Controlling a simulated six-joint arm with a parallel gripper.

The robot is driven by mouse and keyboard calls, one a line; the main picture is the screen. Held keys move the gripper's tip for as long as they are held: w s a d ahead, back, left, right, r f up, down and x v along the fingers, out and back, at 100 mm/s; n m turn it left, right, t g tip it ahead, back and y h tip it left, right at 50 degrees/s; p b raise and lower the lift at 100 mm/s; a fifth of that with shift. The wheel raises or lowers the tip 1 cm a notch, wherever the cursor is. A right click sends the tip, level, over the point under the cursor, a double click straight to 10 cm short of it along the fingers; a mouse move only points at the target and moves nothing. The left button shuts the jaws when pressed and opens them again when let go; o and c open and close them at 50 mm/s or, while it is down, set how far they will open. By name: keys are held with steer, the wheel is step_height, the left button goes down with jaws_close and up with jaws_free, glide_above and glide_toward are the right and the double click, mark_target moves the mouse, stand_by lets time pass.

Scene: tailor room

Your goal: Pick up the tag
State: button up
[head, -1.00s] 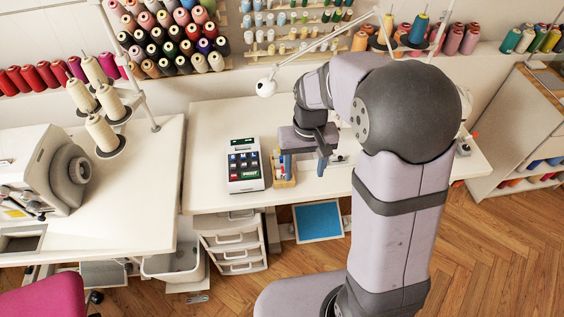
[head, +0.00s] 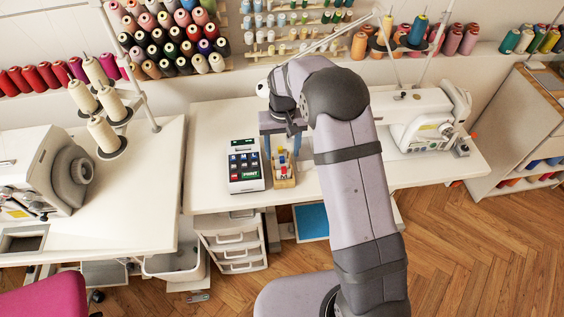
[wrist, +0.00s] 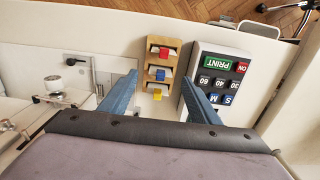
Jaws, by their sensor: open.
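A small wooden rack (head: 284,183) stands on the white table. In the wrist view the rack (wrist: 173,45) holds several white tags (wrist: 152,88), each by a coloured block: red, blue and yellow from far to near. Which tag is meant cannot be told. My gripper (wrist: 159,79) is open, its two blue fingers apart on either side of the rack's near part, with nothing between them that it grips. In the head view my gripper (head: 279,150) is just behind the rack; its height above it is hard to tell.
A label printer (head: 245,166) with coloured keys stands close beside the rack on the left. A sewing machine (head: 420,117) stands to the right on the same table (head: 215,120). Thread cones line the wall behind.

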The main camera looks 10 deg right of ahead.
mark_target(282, 158)
steer(key=shift+w+f+p, duration=0.1)
steer(key=shift+f+p, duration=1.05)
steer(key=shift+f, duration=1.55)
steer(key=c, duration=1.1)
